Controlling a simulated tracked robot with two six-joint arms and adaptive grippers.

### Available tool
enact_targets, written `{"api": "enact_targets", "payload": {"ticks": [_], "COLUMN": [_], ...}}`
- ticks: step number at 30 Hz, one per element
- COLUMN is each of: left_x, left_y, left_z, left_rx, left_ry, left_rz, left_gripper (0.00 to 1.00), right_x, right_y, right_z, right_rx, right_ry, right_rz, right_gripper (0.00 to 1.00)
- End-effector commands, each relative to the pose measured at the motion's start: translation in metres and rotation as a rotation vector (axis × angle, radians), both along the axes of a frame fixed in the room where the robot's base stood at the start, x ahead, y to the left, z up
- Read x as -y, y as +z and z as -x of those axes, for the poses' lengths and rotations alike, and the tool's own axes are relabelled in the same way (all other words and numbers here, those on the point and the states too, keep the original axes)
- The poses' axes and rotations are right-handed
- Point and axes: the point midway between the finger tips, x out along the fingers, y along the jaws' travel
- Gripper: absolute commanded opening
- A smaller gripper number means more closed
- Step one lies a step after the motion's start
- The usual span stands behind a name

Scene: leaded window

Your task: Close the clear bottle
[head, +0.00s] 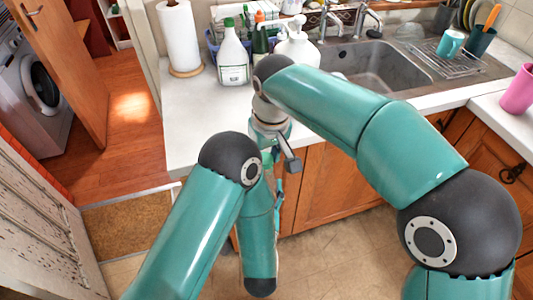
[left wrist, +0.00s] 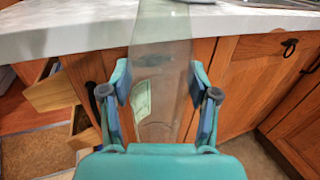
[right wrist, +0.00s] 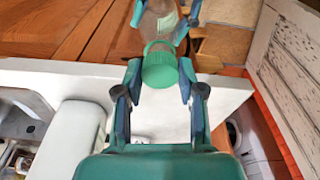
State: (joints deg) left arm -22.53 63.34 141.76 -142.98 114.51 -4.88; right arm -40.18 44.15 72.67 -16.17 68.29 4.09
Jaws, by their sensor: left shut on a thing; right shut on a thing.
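The clear bottle (left wrist: 165,55) stands between the fingers of my left gripper (left wrist: 158,85), which is shut on it. It has a pale green label (left wrist: 141,98) low on its side. In the right wrist view the clear bottle (right wrist: 152,26) shows beyond a green cap (right wrist: 160,68). My right gripper (right wrist: 158,82) is shut on that cap. The cap lines up with the bottle in this view and hides its neck; I cannot tell whether they touch. In the head view my right gripper (head: 284,150) is partly visible; the bottle and cap are mostly hidden there by my arms.
The white counter (head: 190,130) edge lies close behind the grippers, above wooden cabinets (head: 330,185). On it stand a paper towel roll (head: 180,38), a white bottle with a green cap (head: 233,58) and a white pump bottle (head: 296,48). The sink (head: 370,65) is behind.

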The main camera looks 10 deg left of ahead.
Motion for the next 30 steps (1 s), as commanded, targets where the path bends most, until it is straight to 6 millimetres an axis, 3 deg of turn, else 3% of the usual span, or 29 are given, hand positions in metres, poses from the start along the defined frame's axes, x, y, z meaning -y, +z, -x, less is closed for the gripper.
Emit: {"api": "enact_targets", "payload": {"ticks": [30], "left_x": [0.0], "left_y": [0.0], "left_z": [0.0], "left_rx": [0.001], "left_ry": [0.0], "left_rz": [0.0], "left_gripper": [0.0], "right_x": [0.0], "right_y": [-0.011], "right_z": [0.0], "right_rx": [-0.001], "right_ry": [-0.032], "right_rz": [0.001], "right_gripper": [0.28]}}
